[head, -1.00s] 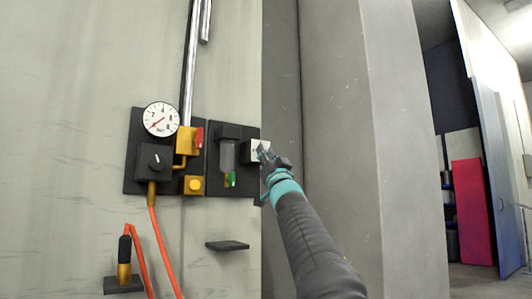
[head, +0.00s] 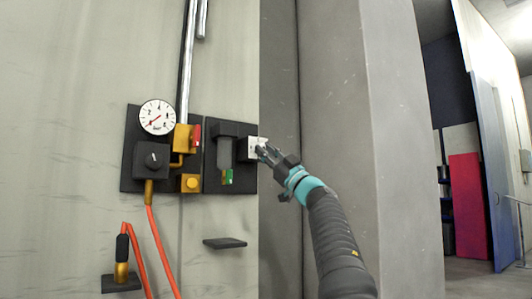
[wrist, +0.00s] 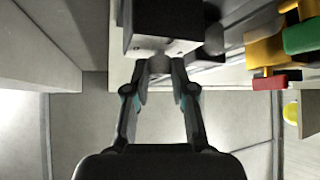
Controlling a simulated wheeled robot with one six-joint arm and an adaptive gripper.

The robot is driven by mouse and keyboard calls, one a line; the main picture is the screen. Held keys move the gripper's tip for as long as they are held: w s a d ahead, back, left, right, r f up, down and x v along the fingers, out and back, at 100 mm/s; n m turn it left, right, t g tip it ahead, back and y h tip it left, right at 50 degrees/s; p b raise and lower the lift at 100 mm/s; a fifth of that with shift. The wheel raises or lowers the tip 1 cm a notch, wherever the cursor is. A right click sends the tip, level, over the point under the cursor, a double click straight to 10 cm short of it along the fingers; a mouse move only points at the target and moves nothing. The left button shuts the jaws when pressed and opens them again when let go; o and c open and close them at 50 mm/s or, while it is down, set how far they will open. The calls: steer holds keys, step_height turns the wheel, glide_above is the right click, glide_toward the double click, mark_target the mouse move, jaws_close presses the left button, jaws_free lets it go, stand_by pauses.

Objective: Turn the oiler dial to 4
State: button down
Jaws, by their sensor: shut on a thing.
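The oiler (head: 224,152) hangs on a dark wall plate, with a clear bowl and a green part at its bottom. To its right is the dial's block (head: 254,142), with a pale front face; the block shows dark in the wrist view (wrist: 160,18). The small grey dial knob (wrist: 159,63) sticks out of that face between my fingertips. My gripper (head: 263,150) is shut on the knob, and its two fingers also show in the wrist view (wrist: 160,76). The dial's numbers and pointer setting cannot be read.
Left of the oiler are a pressure gauge (head: 157,117), a black regulator knob (head: 152,160), a red-handled yellow valve (head: 185,138) and a yellow button (head: 191,182). A small shelf (head: 224,243) sits below. A grey pillar (head: 335,120) stands close on the right.

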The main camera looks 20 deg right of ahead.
steer(key=shift+n, duration=0.4)
steer(key=c, duration=1)
jaws_free()
steer(key=shift+s+d+f, duration=0.1)
steer(key=shift+v, duration=5.85)
steer(key=shift+d, duration=0.1)
